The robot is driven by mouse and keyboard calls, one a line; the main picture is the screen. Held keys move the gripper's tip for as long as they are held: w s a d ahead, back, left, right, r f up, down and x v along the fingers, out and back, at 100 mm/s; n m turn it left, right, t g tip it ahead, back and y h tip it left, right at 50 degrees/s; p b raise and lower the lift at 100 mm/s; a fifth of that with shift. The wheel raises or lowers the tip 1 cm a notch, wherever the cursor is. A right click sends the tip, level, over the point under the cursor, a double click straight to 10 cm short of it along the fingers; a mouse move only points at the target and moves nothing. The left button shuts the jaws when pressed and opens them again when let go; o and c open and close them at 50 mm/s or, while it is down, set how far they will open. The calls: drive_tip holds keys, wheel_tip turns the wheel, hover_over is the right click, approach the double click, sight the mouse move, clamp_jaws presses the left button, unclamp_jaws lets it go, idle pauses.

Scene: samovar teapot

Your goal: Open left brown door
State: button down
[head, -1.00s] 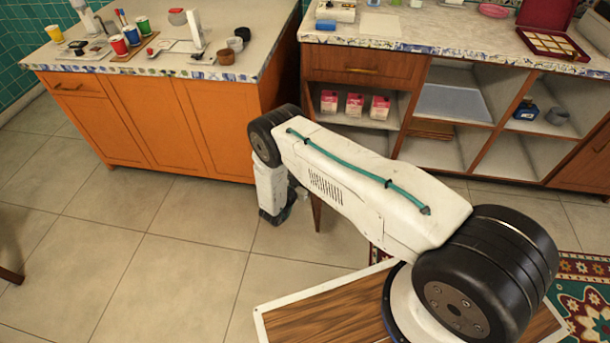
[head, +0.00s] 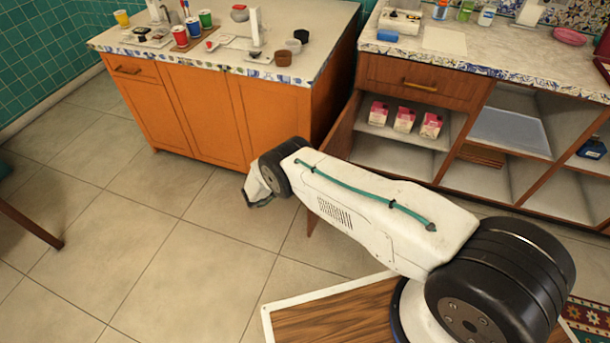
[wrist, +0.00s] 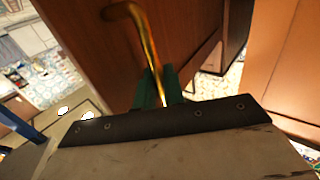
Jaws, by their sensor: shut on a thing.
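The left brown door (head: 342,128) stands open in the head view, swung out from the counter with its lower part partly behind my arm. In the wrist view the door's face (wrist: 85,35) fills the upper middle, with a curved brass handle (wrist: 140,30) on it. My gripper (wrist: 158,88) has its green fingers closed around the lower part of this handle. In the head view my arm hides the handle and most of the gripper.
The opened compartment holds several pink cartons (head: 404,119) on a shelf (head: 395,136). An orange cabinet (head: 205,115) with cups on top stands to the left of the door. Open shelves (head: 510,125) lie to the right. Tiled floor (head: 150,240) is clear at the left.

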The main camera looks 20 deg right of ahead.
drive_tip(key=shift+w+a, duration=0.15)
drive_tip(key=shift+a, duration=0.05)
drive_tip(key=c, duration=1.6)
unclamp_jaws()
drive_tip(key=shift+a+r, duration=0.1)
drive_tip(key=shift+c, duration=0.2)
drive_tip(key=shift+a, duration=0.1)
drive_tip(key=v, duration=0.7)
drive_tip(key=shift+a, duration=0.35)
